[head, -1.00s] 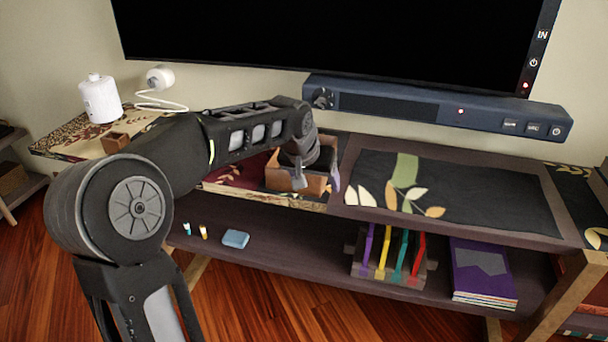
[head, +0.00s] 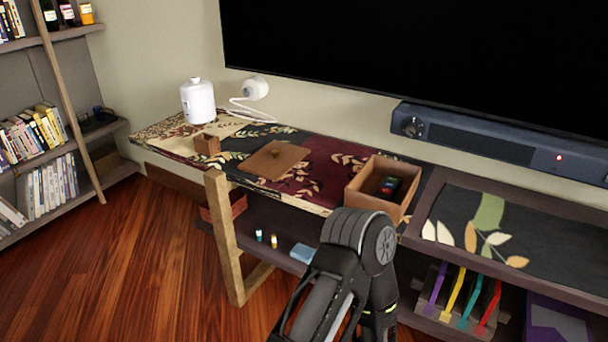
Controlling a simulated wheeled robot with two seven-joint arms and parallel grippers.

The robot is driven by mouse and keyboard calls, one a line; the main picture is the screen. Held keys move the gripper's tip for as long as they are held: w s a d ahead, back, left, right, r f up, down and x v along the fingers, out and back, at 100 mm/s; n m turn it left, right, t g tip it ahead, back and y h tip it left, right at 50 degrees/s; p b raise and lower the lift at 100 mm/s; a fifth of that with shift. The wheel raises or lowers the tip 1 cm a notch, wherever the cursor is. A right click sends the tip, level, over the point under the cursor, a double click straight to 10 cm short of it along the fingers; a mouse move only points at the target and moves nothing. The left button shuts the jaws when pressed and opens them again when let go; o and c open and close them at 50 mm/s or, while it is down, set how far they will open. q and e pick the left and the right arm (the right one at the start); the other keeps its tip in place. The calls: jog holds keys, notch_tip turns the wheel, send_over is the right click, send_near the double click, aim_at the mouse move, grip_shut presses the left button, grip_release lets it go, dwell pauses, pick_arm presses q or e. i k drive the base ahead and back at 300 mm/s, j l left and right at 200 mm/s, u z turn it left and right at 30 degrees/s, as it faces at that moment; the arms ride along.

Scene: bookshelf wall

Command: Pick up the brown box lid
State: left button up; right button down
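The brown box lid (head: 273,160) is a flat brown square with a small knob near its middle. It lies on the patterned top of the low cabinet (head: 315,160), left of an open brown box (head: 362,201). The box stands upright and holds a small dark object with red and green marks (head: 388,186). One of my arms rises from the bottom edge in front of the box. Its gripper is hidden or out of view, and no other gripper shows.
A small brown block (head: 206,144) and a white canister (head: 198,101) stand left of the lid. A white device (head: 255,88) with a cable is behind it. The soundbar (head: 480,142) is at the back right. Small items lie on the lower shelf.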

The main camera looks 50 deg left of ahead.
aim_at(275, 160)
jog(key=u, duration=1.95)
jog(key=i+l, duration=0.25)
jog(key=i, duration=0.2)
